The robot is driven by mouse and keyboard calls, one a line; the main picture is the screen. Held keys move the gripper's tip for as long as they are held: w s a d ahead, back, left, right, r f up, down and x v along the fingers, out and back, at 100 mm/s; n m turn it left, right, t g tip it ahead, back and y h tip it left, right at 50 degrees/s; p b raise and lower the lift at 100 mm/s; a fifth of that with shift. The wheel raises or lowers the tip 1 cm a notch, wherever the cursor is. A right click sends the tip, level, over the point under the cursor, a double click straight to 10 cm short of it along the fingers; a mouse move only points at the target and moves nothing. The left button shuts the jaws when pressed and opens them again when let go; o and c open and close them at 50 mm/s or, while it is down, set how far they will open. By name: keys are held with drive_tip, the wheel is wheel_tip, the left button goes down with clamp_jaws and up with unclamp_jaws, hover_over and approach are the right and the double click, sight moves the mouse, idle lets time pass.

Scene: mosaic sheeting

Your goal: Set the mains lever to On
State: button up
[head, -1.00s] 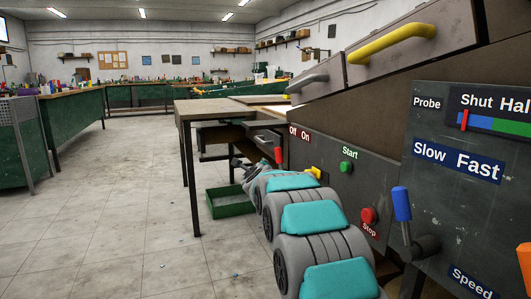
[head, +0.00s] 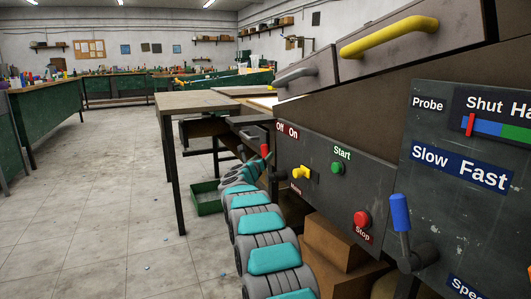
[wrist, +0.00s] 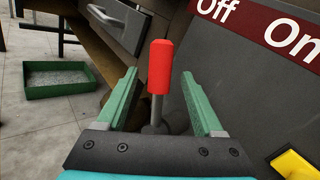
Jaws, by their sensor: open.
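The mains lever has a red handle (head: 264,151) and stands at the left end of the dark panel, by the "Off On" label (head: 287,130). In the wrist view the red handle (wrist: 160,66) points up on a grey stem, left of the word "Off" (wrist: 217,8). My gripper (wrist: 158,74) is open, with one green finger on each side of the lever. Gaps show on both sides, so the fingers appear apart from the handle. In the head view my gripper is small and partly hidden behind my arm.
A yellow knob (head: 302,173), green Start button (head: 337,168) and red Stop button (head: 362,219) sit right of the lever. A blue-handled lever (head: 400,213) is nearer. A table (head: 205,101) stands behind, and a green tray (head: 207,204) lies on the floor.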

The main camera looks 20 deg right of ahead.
sight(265, 155)
drive_tip(key=shift+p+x, duration=1.1)
drive_tip(key=shift+x, duration=0.65)
drive_tip(key=shift+w+d+p, duration=0.3)
drive_tip(key=shift+w, duration=0.05)
clamp_jaws()
